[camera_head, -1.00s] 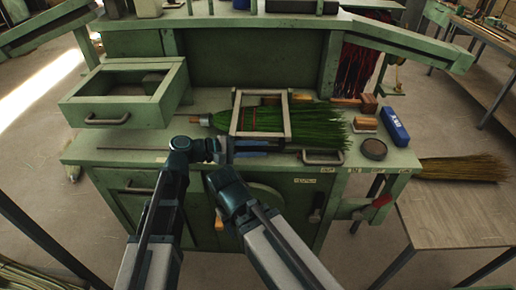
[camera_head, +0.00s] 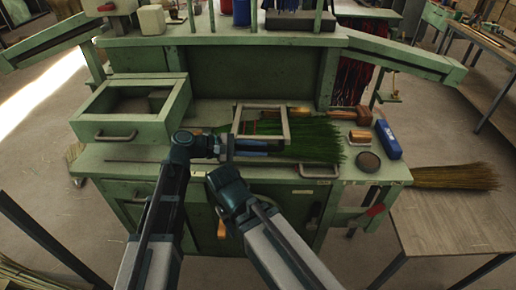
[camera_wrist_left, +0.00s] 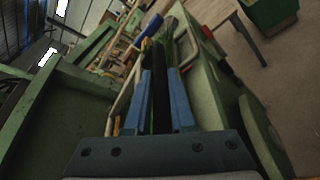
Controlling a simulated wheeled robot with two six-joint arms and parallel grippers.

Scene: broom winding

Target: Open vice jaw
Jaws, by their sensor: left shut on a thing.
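In the head view a pale rectangular frame, which looks like the vice jaw (camera_head: 287,125), lies around green broom bristles (camera_head: 315,142) on the bench. My left gripper (camera_head: 236,146) is at the frame's near left corner. In the left wrist view its blue fingers (camera_wrist_left: 161,100) stand close together with a dark bar between them, and a pale part of the frame (camera_wrist_left: 190,48) shows beside them. The gripper is shut on what seems to be the vice jaw; the exact contact is hard to see. My right arm shows below, but its gripper does not.
The green bench has an open drawer (camera_head: 122,128) at the left. A blue box (camera_head: 388,140), a dark round tin (camera_head: 368,162) and wooden blocks (camera_head: 359,136) lie to the right. Another straw broom (camera_head: 455,177) lies beyond the bench's right end.

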